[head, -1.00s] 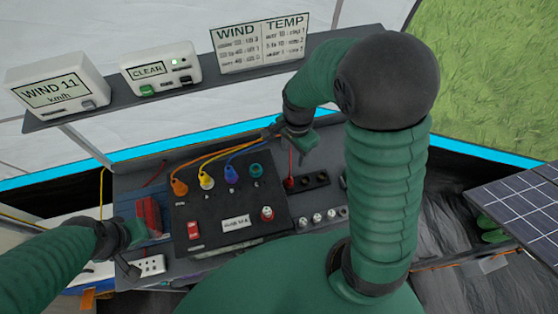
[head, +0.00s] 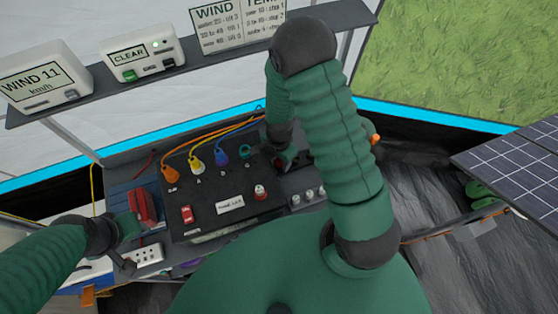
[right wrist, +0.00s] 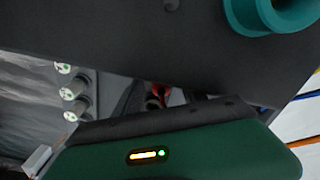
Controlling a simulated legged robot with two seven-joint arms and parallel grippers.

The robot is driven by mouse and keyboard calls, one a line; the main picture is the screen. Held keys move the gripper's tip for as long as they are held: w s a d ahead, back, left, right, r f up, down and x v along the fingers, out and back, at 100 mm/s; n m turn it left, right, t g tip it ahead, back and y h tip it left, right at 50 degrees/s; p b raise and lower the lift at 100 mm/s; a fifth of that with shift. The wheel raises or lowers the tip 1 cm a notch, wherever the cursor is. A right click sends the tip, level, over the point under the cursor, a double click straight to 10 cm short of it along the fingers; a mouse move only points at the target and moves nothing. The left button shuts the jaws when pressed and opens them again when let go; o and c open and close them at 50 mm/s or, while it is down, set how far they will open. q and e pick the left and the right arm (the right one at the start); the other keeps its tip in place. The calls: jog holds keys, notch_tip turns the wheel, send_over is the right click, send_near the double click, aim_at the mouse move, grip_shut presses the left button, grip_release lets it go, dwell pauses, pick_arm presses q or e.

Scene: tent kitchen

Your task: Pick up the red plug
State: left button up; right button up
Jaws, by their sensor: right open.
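The red plug (head: 283,162) shows as a small red patch at my right gripper (head: 287,164), right of the black panel; most of it is hidden by my right arm. In the right wrist view the red plug (right wrist: 158,93) appears past the edge of the dark panel, close to the dark fingers of the open right gripper (right wrist: 152,100). I cannot tell whether the fingers touch it. My left gripper (head: 127,248) is at the lower left, near a red block and a white socket strip; its jaw opening is unclear.
The black panel (head: 217,229) carries orange (head: 170,174), yellow (head: 196,164), blue (head: 221,154) and teal (head: 246,152) plugs with cables. A shelf (head: 190,71) runs above.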

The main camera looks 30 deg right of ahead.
jog(key=shift+w, duration=0.2)
jog(key=shift+s+d+f, duration=0.1)
jog(key=shift+d, duration=0.15)
jog(key=c, duration=0.7)
grip_shut()
jog(key=shift+a, duration=0.15)
